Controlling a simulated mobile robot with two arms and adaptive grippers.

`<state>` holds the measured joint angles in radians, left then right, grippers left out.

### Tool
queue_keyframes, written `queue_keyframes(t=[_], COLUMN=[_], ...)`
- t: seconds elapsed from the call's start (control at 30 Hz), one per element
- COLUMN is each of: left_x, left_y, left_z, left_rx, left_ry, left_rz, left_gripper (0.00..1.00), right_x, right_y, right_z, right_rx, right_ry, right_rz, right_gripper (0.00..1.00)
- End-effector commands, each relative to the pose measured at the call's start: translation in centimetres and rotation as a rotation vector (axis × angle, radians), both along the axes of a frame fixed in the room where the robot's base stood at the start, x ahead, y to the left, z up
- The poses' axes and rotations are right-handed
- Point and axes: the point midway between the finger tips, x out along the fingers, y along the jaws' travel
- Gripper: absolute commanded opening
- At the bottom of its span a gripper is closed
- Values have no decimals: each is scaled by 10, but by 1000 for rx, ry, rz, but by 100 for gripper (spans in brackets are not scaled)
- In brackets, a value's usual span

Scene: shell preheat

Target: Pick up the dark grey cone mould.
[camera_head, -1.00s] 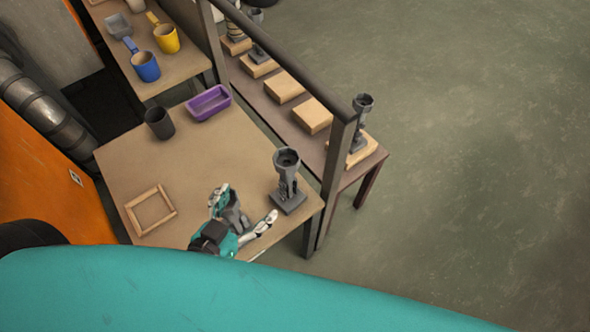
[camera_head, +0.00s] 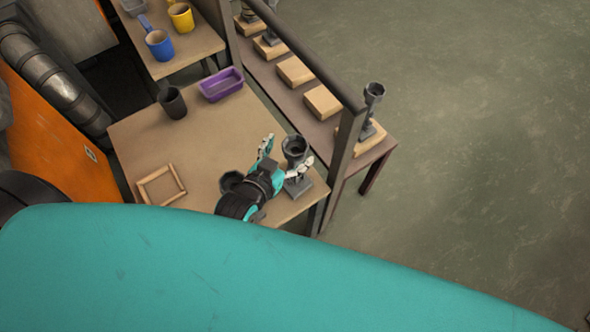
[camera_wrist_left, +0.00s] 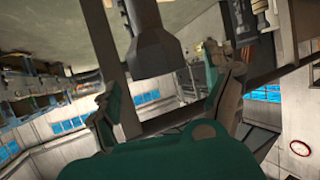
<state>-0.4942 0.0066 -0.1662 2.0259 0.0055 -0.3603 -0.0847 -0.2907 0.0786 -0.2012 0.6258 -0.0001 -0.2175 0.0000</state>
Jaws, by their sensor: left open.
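A dark grey funnel-topped piece (camera_head: 295,146), which looks like the cone mould, stands upright on a square-footed base at the table's right front corner. Its flared end and narrower neck (camera_wrist_left: 155,55) also show in the left wrist view, between and beyond the fingers. My left gripper (camera_head: 284,158) is open, with one finger on each side of the piece as seen from the head. I cannot tell whether either finger touches it. The gripper hides part of its stem. My right gripper is not in view.
A dark round cup (camera_head: 230,181) is partly hidden behind my left wrist. A dark cup (camera_head: 172,103), purple tray (camera_head: 222,84) and wooden frame (camera_head: 161,186) are on the table (camera_head: 200,140). A dark rail post (camera_head: 340,165) stands close right of the piece.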

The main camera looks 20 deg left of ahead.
Motion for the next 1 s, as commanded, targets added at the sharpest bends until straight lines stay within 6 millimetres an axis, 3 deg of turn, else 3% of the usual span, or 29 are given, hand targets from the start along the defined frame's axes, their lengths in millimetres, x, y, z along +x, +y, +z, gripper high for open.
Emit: queue_keyframes(t=[0.2,0.5,1.0], left_x=[29,33,33], left_y=[-7,-8,-8], left_z=[-9,-13,-13], left_rx=[0,0,0], left_ry=[-2,-1,0], left_rz=[0,0,-1], left_gripper=[86,86,22], right_x=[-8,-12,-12], right_y=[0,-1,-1], right_z=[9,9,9], right_rx=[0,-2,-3], right_ry=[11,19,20], right_rz=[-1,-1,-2], right_gripper=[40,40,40])
